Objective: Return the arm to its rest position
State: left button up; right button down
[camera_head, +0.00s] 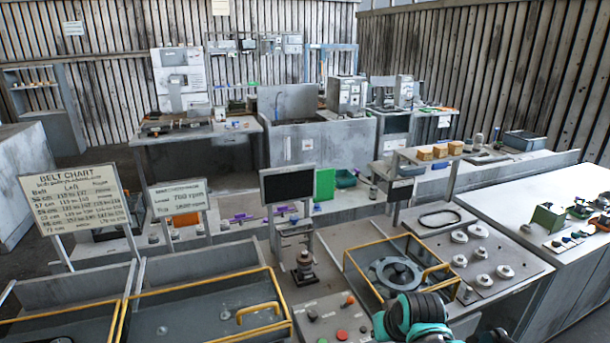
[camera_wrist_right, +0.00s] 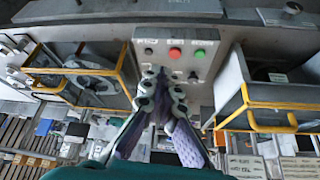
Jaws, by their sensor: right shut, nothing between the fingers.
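My right arm (camera_head: 412,318), teal and black, comes in at the bottom of the head view, just in front of the yellow-framed housing with a round disc (camera_head: 388,272). Its fingers are hard to make out there. In the right wrist view my right gripper (camera_wrist_right: 163,84), with purple-grey finger pads, is shut and empty. Its fingertips appear in front of the grey control panel (camera_wrist_right: 203,72); I cannot tell the distance. My left gripper is not in view.
The control panel with red and green buttons (camera_head: 322,315) lies left of my arm. An open yellow-edged bin (camera_head: 205,305) stands farther left. Right are several white round parts (camera_head: 478,231) and a white counter (camera_head: 520,205). A black screen (camera_head: 289,183) stands behind the panel.

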jog(key=s+f+m+t+b, duration=0.1)
jog(key=s+f+b, duration=0.5)
jog(key=s, duration=0.7)
jog(key=shift+s+d+f+h, duration=0.25)
jog(key=shift+s+f+h, duration=0.15)
jog(key=shift+f, duration=0.45)
